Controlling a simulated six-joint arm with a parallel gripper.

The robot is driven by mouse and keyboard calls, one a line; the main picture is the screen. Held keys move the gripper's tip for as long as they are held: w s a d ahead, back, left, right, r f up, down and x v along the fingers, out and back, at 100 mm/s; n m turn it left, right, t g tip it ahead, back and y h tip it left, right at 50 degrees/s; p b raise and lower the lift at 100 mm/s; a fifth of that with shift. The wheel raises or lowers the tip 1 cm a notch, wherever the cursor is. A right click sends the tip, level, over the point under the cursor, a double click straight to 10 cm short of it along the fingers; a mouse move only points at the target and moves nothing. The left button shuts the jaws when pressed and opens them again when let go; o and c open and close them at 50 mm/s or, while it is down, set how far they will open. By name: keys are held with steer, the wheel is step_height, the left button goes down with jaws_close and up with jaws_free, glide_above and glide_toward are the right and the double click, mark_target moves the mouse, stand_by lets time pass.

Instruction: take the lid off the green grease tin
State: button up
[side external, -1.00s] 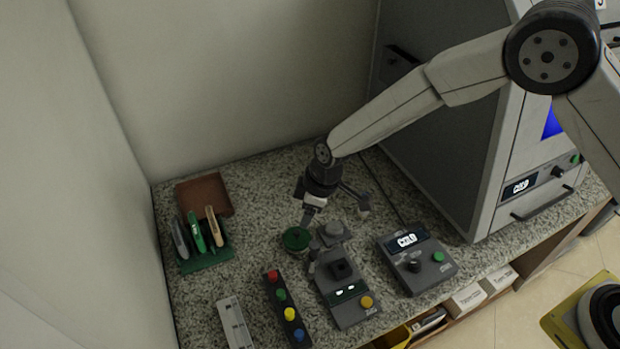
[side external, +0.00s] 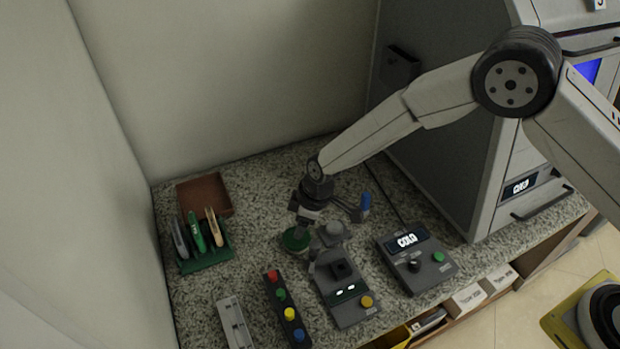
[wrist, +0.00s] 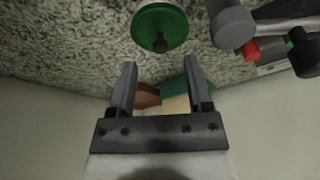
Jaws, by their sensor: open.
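The green grease tin (side external: 296,241) stands on the speckled counter, left of the grey press-like device. In the wrist view its round green lid (wrist: 177,22) shows from above, with a small dark knob (wrist: 160,46) near its lower edge. My gripper (side external: 299,228) is over the tin in the side view and partly hides it. In the wrist view my gripper (wrist: 160,65) has its two fingers spread apart with nothing between them. The lid lies beyond the fingertips. The side view does not show clearly whether they touch it.
A grey device (side external: 345,291) with a yellow button stands close to the tin's right. A button strip (side external: 286,309) is in front. A green rack (side external: 206,257) of tools and a brown tray (side external: 206,192) are left. A control box (side external: 417,264) and a large grey cabinet are right.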

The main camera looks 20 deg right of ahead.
mark_target(293, 244)
steer(key=shift+x, duration=1.7)
jaws_close()
